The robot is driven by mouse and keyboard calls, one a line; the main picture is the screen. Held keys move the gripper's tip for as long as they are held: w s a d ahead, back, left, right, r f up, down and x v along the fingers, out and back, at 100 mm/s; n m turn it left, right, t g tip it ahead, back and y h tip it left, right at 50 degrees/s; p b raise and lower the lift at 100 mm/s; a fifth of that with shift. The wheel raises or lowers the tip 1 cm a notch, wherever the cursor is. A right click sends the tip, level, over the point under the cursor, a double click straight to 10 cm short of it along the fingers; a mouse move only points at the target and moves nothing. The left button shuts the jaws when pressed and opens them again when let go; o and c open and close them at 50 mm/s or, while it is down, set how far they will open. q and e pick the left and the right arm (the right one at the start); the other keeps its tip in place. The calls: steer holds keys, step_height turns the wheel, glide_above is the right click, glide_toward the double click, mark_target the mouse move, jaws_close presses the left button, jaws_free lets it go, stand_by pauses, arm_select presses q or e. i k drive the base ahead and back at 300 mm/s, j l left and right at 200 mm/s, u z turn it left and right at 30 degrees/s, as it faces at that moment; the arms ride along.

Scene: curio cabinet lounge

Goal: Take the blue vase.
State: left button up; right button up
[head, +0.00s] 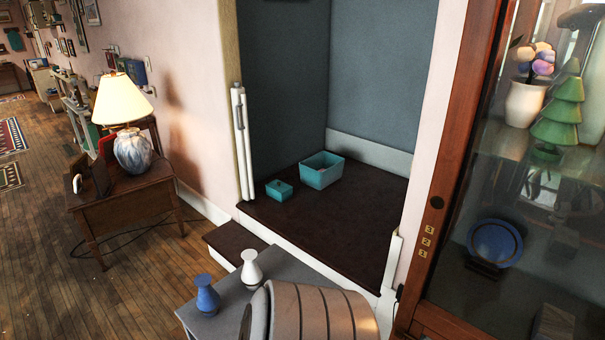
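The small blue vase (207,295) stands upright on a grey table (228,317) at the bottom of the head view. It has a narrow neck and a flared rim, and it is near the table's left edge. A white vase (251,269) of similar shape stands behind it to the right, apart from it. Neither of my grippers is in view, so their positions relative to the vase do not show.
A large rounded, ribbed shape (312,312) hides the table's right part; I cannot tell what it is. A glass cabinet (458,170) stands at right. Two teal boxes (322,171) (279,190) sit in the alcove. Wooden floor (100,300) is open at left.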

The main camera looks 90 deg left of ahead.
mark_target(209, 301)
steer(key=u, duration=3.5)
